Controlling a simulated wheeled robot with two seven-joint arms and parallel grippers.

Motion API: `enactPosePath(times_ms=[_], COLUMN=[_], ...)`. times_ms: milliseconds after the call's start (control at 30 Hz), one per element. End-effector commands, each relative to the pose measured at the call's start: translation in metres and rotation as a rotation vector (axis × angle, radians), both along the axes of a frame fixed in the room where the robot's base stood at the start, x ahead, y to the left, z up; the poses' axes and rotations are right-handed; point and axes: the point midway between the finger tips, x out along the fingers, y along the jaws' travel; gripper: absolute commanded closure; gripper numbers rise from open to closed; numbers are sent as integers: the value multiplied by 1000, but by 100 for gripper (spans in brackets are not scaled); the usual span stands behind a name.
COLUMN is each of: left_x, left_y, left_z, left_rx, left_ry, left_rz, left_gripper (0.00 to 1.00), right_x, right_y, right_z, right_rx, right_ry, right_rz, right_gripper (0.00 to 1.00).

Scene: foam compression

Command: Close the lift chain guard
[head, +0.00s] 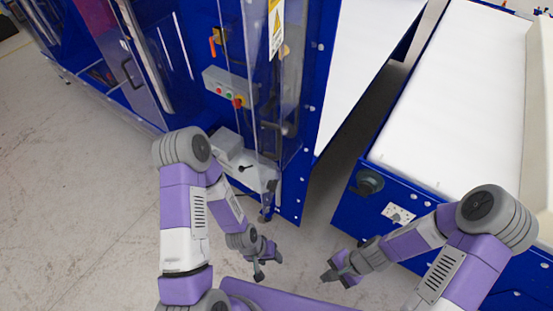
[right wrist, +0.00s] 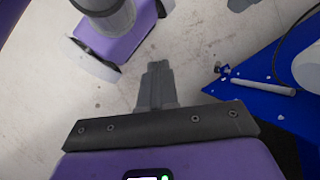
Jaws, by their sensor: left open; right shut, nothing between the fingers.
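A blue machine frame (head: 312,75) stands at the upper middle of the head view. A clear panel (head: 262,75) with a yellow warning label (head: 275,25) is on its near corner; it looks like the chain guard. I cannot tell how far it stands open. My left gripper (head: 267,266) is open and empty, below the machine's near corner and apart from it. My right gripper (head: 335,278) is shut and empty, low over the floor to the right of the left one. Its closed fingers (right wrist: 157,82) show in the right wrist view.
A control box (head: 230,88) with coloured buttons and a grey unit (head: 240,160) are on the machine's front. A clear door with a dark handle (head: 131,75) is further left. A white-topped blue table (head: 450,90) stands right. Bare floor (head: 70,190) lies left.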

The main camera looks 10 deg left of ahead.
Motion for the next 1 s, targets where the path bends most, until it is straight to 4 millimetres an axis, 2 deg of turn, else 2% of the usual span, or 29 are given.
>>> enactPosePath(times_ms=[33,167,300,400,500,633,767,867,1000], left_x=[-1,0,0,0,0,0,0,0,0], left_y=[0,0,0,0,0,0,0,0,0], left_z=[14,30,45,53,58,60,60,60,61], left_rx=[0,0,0,0,0,0,0,0,0], left_ry=[1,1,1,0,0,1,1,1,1], left_rz=[0,0,0,0,0,0,0,0,0], left_gripper=[46,46,46,46,46,46,46,46,46], right_x=[3,18,51,75,93,104,107,107,109], right_y=[6,34,57,63,62,60,68,83,113], right_z=[33,109,201,259,302,331,338,337,337], right_rx=[49,245,516,701,843,946,971,969,966], right_ry=[82,299,468,542,584,608,617,619,620], right_rz=[-99,-344,-546,-632,-679,-700,-701,-701,-697], right_gripper=[100,100,100,100,100,100,100,100,100])
